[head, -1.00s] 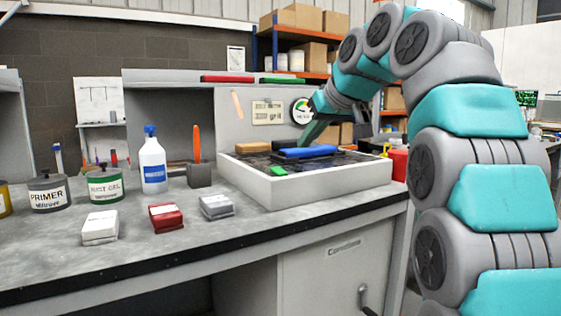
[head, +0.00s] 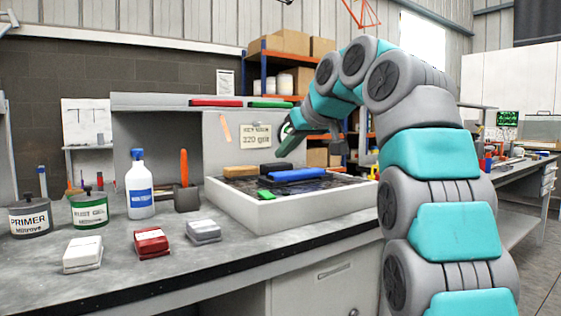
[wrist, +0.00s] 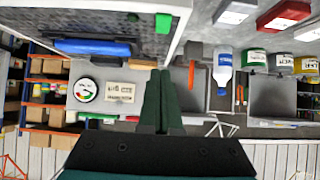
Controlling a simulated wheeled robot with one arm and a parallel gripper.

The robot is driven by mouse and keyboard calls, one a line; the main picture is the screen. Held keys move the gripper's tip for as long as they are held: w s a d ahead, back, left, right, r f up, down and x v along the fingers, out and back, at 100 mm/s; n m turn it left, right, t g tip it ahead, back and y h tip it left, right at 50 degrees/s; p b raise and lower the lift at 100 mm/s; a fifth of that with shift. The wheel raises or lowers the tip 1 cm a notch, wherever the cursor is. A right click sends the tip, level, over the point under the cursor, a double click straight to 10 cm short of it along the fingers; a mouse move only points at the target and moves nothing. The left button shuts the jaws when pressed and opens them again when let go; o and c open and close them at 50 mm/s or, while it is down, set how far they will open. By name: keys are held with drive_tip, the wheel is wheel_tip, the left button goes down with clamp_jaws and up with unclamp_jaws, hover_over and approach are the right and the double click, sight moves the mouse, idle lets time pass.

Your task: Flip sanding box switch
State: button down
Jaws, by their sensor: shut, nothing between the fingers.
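The sanding box (head: 262,215) is a pale open tray with a dark top, on the grey bench. A blue block (head: 298,174), a black block, a tan block and a green piece lie on it. My gripper (head: 284,150) is above the back of the box, in front of the back panel, seen small and partly against my arm. In the wrist view, which is upside down, its dark green fingers (wrist: 162,74) are together and empty, clear of the blue block (wrist: 92,47). I cannot make out a switch in either view.
A round gauge (wrist: 86,90) and a 220 grit sign (head: 255,137) are on the back panel. A spray bottle (head: 139,185), tins and small white, red (head: 151,242) and grey boxes stand on the bench to the left. Bare bench lies along the front edge.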

hover_over(264, 192)
drive_tip(key=s+d, duration=0.2)
drive_tip(key=f, duration=0.5)
drive_tip(key=shift+a, duration=0.25)
drive_tip(key=shift+w+a+f, duration=0.1)
drive_tip(key=shift+w+f, duration=0.05)
drive_tip(key=shift+f, duration=0.85)
drive_tip(key=shift+w+a+f, duration=0.1)
drive_tip(key=shift+w+f, duration=0.05)
drive_tip(key=shift+f, duration=0.85)
drive_tip(key=shift+w+a+f+b, duration=0.2)
drive_tip(key=shift+f+b, duration=0.2)
drive_tip(key=shift+b, duration=0.3)
drive_tip(key=shift+d+r, duration=0.1)
drive_tip(key=shift+r, duration=0.05)
drive_tip(key=shift+w+r+p, duration=0.1)
drive_tip(key=shift+w+p, duration=0.05)
drive_tip(key=shift+p, duration=0.2)
drive_tip(key=shift+w+a+p, duration=0.4)
drive_tip(key=shift+w+a, duration=0.05)
drive_tip(key=shift+w, duration=0.05)
